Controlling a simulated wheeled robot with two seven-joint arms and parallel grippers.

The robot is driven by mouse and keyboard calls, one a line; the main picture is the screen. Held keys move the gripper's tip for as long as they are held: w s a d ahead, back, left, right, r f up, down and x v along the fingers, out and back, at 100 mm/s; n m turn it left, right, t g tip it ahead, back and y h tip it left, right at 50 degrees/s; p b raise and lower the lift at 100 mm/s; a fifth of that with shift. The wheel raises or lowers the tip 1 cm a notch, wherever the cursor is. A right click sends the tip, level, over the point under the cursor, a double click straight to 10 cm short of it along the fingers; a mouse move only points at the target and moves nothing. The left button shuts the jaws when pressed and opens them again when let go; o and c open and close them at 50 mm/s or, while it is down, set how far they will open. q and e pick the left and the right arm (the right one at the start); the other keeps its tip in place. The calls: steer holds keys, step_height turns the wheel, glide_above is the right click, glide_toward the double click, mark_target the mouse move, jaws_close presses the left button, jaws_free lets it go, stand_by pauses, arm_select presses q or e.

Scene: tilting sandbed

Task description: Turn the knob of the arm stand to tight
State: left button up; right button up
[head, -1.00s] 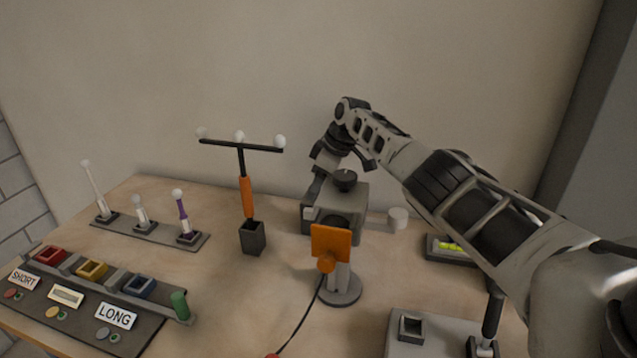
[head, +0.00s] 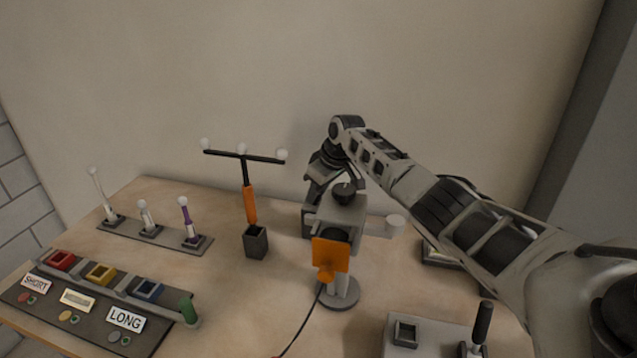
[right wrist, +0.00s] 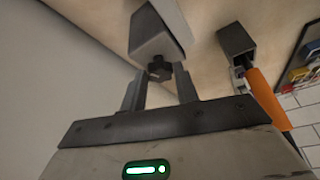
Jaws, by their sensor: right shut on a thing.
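A black lobed knob (right wrist: 159,68) shows on the stand's grey body (right wrist: 160,38) in the right wrist view. My right gripper (right wrist: 160,88) is shut on this knob, one finger on each side. In the head view my right gripper (head: 316,188) reaches down at the back left of the stand, and its fingertips and the knob are hidden there. Any tight mark is too small to make out. My left gripper is out of view.
An orange plate on a round-based post (head: 338,294) stands in front of the stand. A dark square holder (head: 256,243) with an orange-handled T-bar (head: 250,205) is to its left. A sorting panel (head: 150,335) lies front left. A wall rises behind.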

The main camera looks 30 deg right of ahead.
steer(key=shift+a+m+h, duration=0.15)
steer(key=shift+m+h, duration=0.45)
steer(key=shift+m, duration=1)
steer(key=o, duration=1)
steer(key=shift+c, duration=0.2)
steer(key=shift+s+r, duration=0.1)
steer(key=shift+r, duration=0.05)
steer(key=b+v, duration=0.1)
steer(key=v, duration=1.4)
steer(key=shift+s+r, duration=0.25)
steer(key=shift+s, duration=0.1)
steer(key=shift+a, duration=0.15)
